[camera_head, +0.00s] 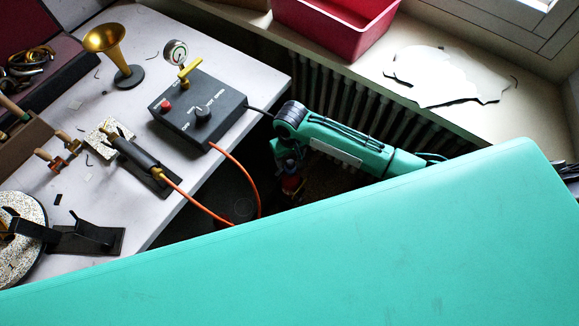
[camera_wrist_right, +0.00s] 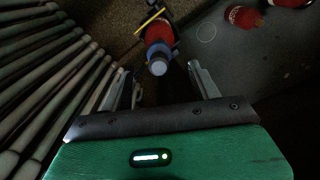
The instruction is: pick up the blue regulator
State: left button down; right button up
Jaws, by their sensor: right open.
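The blue regulator (camera_wrist_right: 161,49) shows in the right wrist view as a blue band with a paler blue round end, against a red body (camera_wrist_right: 160,31). It lies between and ahead of the fingertips of my right gripper (camera_wrist_right: 161,72), which is open and empty. In the head view my right gripper (camera_head: 284,154) points down beside the workbench, above a small red thing (camera_head: 292,184). The regulator is too dark and covered to make out there. I cannot tell whether a finger touches it. My left gripper is out of view.
The workbench (camera_head: 240,75) at left bears a dark control box (camera_head: 200,108), a brass horn (camera_head: 106,41) and a torch (camera_head: 138,155). An orange hose (camera_head: 232,155) hangs off its edge near my gripper. A ribbed radiator (camera_head: 345,100) stands close behind my right arm.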

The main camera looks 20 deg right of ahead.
aim_at(291, 162)
jog(key=f, duration=0.7)
jog(key=shift+w+f, duration=0.15)
jog(key=shift+w, duration=0.05)
jog(key=shift+d, duration=0.1)
jog(key=c, duration=1.3)
jog(key=shift+o, duration=0.2)
